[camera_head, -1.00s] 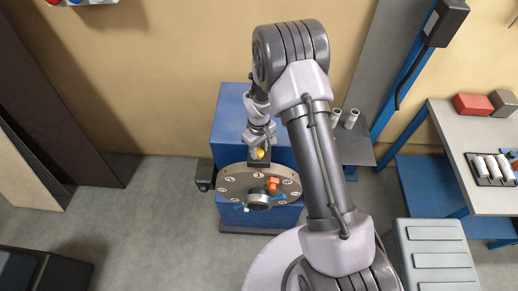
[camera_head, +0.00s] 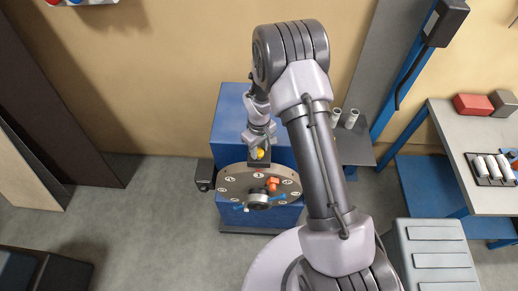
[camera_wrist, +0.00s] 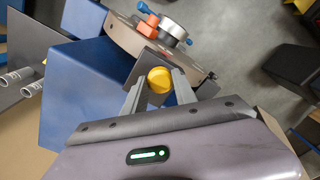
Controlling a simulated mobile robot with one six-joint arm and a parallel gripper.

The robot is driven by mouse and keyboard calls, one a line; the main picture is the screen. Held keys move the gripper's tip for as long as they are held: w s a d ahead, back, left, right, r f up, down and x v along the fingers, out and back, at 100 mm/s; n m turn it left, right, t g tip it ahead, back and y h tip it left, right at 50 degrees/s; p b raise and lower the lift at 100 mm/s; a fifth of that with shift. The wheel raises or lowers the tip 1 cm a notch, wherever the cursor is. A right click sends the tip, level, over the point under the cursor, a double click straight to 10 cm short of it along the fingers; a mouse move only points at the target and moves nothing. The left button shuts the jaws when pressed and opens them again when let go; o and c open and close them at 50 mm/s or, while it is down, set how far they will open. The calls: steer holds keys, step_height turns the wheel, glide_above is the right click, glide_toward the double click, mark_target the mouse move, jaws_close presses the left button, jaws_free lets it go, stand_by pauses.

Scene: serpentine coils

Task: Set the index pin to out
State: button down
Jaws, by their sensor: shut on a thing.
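The index pin has a yellow round knob (camera_wrist: 159,79) on a dark block (camera_head: 258,158) at the top edge of the grey round dial (camera_head: 236,185). My gripper (camera_wrist: 160,86) is shut on the yellow knob, with one finger on each side of it in the wrist view. In the head view the knob (camera_head: 260,154) shows just below the gripper. The pin's shaft is hidden, so I cannot tell how far it stands out.
A grey shelf with white tubes (camera_head: 352,118) is at right. A workbench (camera_head: 450,125) stands farther right.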

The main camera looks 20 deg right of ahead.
mark_target(259, 151)
steer(key=shift+r, duration=0.1)
steer(key=shift+w+r, duration=0.15)
steer(key=shift+r, duration=1.1)
steer(key=c, duration=1)
jaws_free()
step_height(259, 151, up, 17)
steer(key=b, duration=0.2)
steer(key=shift+r, duration=0.2)
